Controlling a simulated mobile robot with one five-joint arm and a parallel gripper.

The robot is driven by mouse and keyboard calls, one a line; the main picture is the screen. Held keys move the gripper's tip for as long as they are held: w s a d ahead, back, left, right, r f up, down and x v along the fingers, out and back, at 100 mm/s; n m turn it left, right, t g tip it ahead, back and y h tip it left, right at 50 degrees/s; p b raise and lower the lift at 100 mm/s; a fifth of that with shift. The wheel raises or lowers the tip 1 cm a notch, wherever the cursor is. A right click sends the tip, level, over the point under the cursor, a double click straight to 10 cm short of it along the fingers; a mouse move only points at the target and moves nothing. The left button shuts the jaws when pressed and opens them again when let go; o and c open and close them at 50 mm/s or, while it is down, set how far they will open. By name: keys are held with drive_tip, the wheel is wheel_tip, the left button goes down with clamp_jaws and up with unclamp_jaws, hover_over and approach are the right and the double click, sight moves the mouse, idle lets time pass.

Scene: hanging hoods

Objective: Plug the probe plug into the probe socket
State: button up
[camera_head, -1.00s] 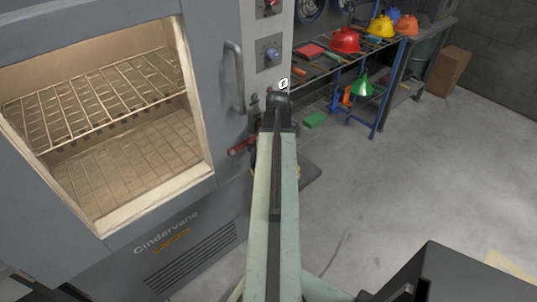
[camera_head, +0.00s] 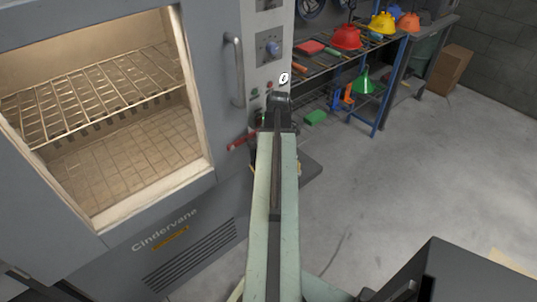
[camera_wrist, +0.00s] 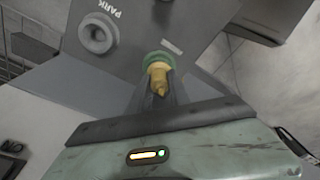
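In the wrist view a yellow probe plug (camera_wrist: 158,78) sits between the dark fingers of my gripper (camera_wrist: 160,88), which look shut on it. The plug's far end meets a green ring (camera_wrist: 158,60) on a grey panel; how deep it sits in the ring I cannot tell. A pale label beside the ring is too small to read, so I cannot confirm that it is the probe socket. To its left is an empty-looking grey round socket (camera_wrist: 97,35) marked PARK. In the head view my arm hides the gripper and the plug.
A grey oven (camera_head: 222,100) with an open or glazed front and a vertical handle (camera_head: 236,70) stands left. A red bar (camera_head: 240,142) juts out beside my arm. A blue-framed bench (camera_head: 370,100) with coloured hoods stands behind.

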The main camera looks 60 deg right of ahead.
drive_tip(key=o, duration=0.4)
drive_tip(key=shift+o, duration=0.2)
drive_tip(key=r+p, duration=0.8)
drive_tip(key=shift+s+d, duration=0.2)
drive_tip(key=shift+s, duration=0.2)
drive_tip(key=shift+f, duration=0.1)
drive_tip(key=shift+s, duration=0.1)
